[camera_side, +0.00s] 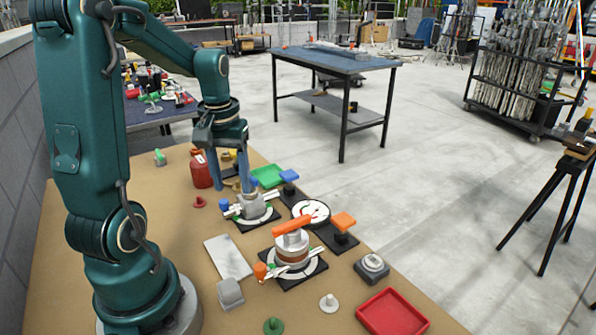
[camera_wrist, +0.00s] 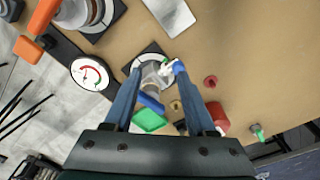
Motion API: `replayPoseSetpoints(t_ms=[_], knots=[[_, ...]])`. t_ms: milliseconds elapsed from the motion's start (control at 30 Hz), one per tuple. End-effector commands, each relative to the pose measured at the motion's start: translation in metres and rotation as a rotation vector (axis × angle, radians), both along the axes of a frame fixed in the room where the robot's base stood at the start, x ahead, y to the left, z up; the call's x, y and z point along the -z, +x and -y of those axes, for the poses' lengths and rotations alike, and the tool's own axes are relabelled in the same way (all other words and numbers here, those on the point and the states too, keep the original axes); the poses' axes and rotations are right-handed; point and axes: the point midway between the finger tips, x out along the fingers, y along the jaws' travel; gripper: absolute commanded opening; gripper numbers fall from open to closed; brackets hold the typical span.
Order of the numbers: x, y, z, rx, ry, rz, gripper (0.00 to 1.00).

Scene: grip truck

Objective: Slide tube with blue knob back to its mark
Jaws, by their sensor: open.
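A grey-and-white fixture (camera_side: 256,208) stands on a black base plate. A pale tube sticks out of its left side in the side view, and a blue knob (camera_side: 225,205) is at the tube's end. The blue knob also shows in the wrist view (camera_wrist: 179,67), close to the right fingertip. My gripper (camera_side: 231,188) is open, pointing down over the fixture. In the wrist view its two blue fingers (camera_wrist: 157,73) stand on either side of the fixture's grey body. I cannot tell whether they touch it. The tube's mark is too small to make out.
A similar fixture with an orange lever (camera_side: 292,225) stands nearer the camera. A dial (camera_side: 311,212), a blue-handled valve (camera_side: 289,176), an orange-handled valve (camera_side: 343,221) and a green tray (camera_side: 267,176) are close by. A red canister (camera_side: 200,171) stands left of the gripper.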

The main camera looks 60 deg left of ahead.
Motion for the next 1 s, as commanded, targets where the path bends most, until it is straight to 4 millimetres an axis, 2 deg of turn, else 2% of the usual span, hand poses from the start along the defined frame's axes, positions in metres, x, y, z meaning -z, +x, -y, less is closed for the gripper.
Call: replayPoseSetpoints(t_ms=[33, 100, 233, 700, 1000], knots=[[0.008, -0.004, -0.012, -0.050, -0.020, -0.020, 0.56], [0.015, -0.008, -0.022, -0.093, -0.037, -0.036, 0.56], [0.022, -0.012, -0.032, -0.136, -0.053, -0.050, 0.56], [0.070, -0.013, -0.032, -0.141, -0.057, -0.054, 0.56], [0.074, -0.012, -0.033, -0.140, -0.054, -0.050, 0.56]])
